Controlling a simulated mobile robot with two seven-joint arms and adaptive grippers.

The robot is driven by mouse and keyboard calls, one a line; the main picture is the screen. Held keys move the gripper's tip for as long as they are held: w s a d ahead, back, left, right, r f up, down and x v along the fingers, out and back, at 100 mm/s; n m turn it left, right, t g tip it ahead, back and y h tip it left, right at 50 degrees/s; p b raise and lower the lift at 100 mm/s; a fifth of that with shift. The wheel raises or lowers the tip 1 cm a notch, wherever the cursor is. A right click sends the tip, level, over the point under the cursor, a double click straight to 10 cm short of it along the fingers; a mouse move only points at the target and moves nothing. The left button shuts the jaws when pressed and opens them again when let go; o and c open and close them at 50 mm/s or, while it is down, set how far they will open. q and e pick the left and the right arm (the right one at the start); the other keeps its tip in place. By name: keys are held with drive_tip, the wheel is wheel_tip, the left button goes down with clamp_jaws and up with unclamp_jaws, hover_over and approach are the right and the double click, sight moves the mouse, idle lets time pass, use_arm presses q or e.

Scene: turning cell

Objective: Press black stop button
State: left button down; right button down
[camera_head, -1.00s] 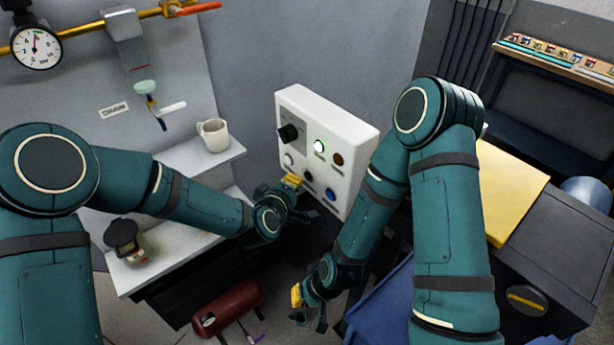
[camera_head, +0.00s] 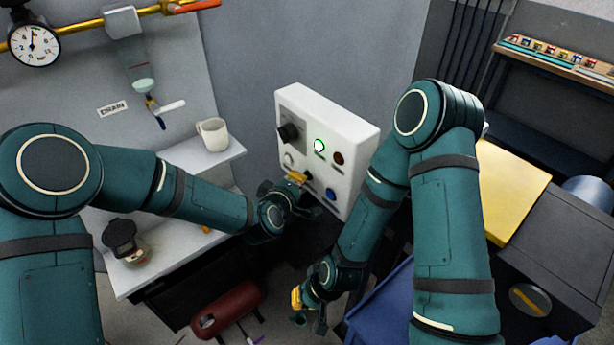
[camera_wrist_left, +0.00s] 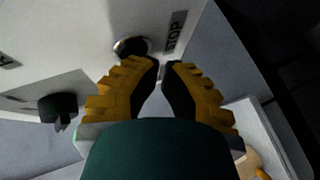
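A white control box (camera_head: 352,140) on the grey wall carries several buttons and a black knob (camera_head: 288,133). The black stop button (camera_wrist_left: 131,46), beside a STOP label (camera_wrist_left: 174,32), is in the left wrist view. In the head view it is in the lower row, left of the blue button (camera_head: 331,194), and partly hidden by my left gripper (camera_head: 300,178). The left gripper's yellow-padded fingers are empty, their tips nearly together (camera_wrist_left: 162,64), right at the button's lower edge. I cannot tell whether they touch it. My right gripper (camera_head: 308,307) hangs low, away from the box; its opening is unclear.
A green button (camera_head: 319,146) is lit on the box. Left of it a white shelf holds a mug (camera_head: 213,134). A red cylinder (camera_head: 228,310) lies on the floor. A yellow panel (camera_head: 511,190) and a blue bin (camera_head: 384,310) are at the right.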

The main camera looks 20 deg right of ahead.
use_arm(q)
drive_tip(key=shift+d, duration=0.2)
idle(0.3)
drive_tip(key=shift+a, duration=0.1)
drive_tip(key=shift+s+a+b, duration=0.25)
drive_tip(key=shift+a+b, duration=0.35)
drive_tip(key=shift+a, duration=0.05)
drive_tip(key=shift+s+a+b, duration=0.3)
drive_tip(key=shift+a, duration=0.45)
drive_tip(key=shift+s+a+b, duration=0.3)
drive_tip(key=shift+s+a, duration=0.05)
drive_tip(key=shift+a, duration=0.45)
drive_tip(key=shift+s+a+b, duration=0.3)
drive_tip(key=shift+a, duration=0.45)
